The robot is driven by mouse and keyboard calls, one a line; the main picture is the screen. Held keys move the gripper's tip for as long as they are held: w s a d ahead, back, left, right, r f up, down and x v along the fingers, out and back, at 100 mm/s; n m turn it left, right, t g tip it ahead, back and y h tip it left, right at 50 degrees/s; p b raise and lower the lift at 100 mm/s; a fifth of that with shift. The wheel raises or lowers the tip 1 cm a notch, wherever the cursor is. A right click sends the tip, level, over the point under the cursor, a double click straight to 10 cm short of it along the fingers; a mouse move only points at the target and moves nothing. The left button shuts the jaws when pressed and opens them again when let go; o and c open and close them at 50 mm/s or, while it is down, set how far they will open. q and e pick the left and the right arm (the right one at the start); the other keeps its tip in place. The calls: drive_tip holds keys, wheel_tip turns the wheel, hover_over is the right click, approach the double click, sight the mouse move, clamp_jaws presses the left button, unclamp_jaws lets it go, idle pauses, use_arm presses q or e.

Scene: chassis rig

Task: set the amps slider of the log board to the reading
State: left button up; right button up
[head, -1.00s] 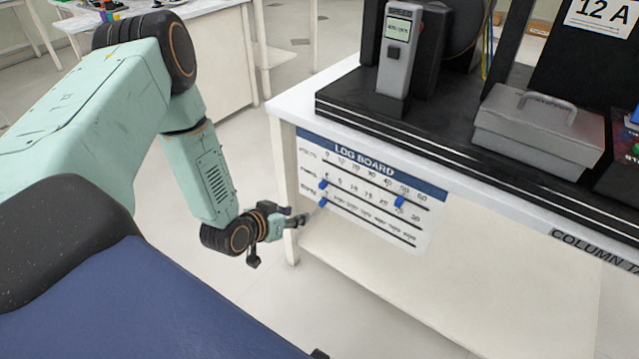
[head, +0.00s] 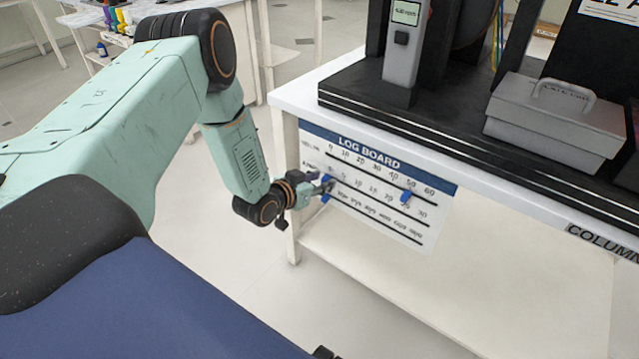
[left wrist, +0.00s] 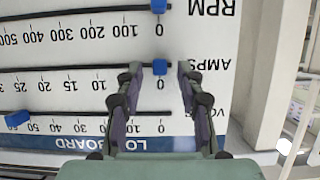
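The log board (head: 432,238) is a white panel on the table's front side with three slider lines. The blue amps slider (left wrist: 160,67) is at 0, at the end of the middle line; the left wrist view shows the board upside down. My left gripper (left wrist: 159,70) is open, with one finger on each side of the amps slider; I see a gap to each finger. In the head view the left gripper (head: 328,184) is at the board's left end and partly covers the amps and RPM sliders. My right gripper is not in view.
The blue volts slider (left wrist: 17,118) is near 50, and the blue RPM slider (left wrist: 158,7) is at 0.

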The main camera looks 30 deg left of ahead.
use_arm(q)
drive_tip(key=shift+w, duration=0.1)
clamp_jaws()
idle(0.7)
